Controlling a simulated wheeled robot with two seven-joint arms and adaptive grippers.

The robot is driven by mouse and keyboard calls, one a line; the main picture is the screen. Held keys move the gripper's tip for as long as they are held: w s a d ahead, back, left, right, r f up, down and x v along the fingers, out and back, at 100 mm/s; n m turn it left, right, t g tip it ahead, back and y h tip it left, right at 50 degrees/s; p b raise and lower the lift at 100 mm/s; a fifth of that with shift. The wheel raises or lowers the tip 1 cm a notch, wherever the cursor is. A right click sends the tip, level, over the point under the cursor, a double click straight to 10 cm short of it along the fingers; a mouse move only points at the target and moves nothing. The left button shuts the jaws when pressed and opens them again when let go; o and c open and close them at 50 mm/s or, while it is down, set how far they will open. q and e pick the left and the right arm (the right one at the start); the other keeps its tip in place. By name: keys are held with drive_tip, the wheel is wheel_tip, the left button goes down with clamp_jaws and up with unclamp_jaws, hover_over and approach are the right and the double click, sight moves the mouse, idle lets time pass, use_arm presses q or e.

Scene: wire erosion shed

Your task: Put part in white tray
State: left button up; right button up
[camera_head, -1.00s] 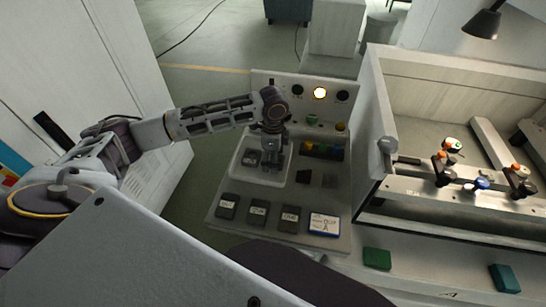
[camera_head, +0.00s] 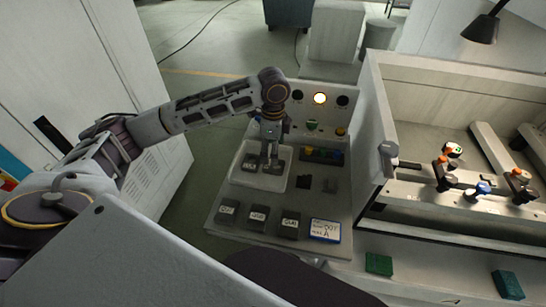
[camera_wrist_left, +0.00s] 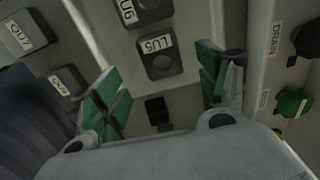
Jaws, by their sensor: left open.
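The white tray (camera_head: 256,181) sits on the grey bench panel. Two dark blocks lie in it, a left block (camera_head: 251,162) and a right block (camera_head: 276,167). In the left wrist view the two blocks read LU5 (camera_wrist_left: 160,62) and apparently QU6 (camera_wrist_left: 146,12). My left gripper (camera_head: 269,156) is above the right block, fingers pointing down. In the wrist view its green-padded fingers (camera_wrist_left: 161,88) are spread wide with nothing between the pads. My right gripper is not in view.
Three labelled dark blocks (camera_head: 258,218) stand in a row in front of the tray, beside a white sign (camera_head: 325,231). Small dark pieces (camera_head: 304,181) lie right of the tray. A back panel with knobs and a lit lamp (camera_head: 320,99) rises behind. A walled machine bed (camera_head: 450,107) is at right.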

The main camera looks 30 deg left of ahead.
use_arm(q)
drive_tip(key=shift+r, duration=2.75)
drive_tip(key=shift+f, duration=0.1)
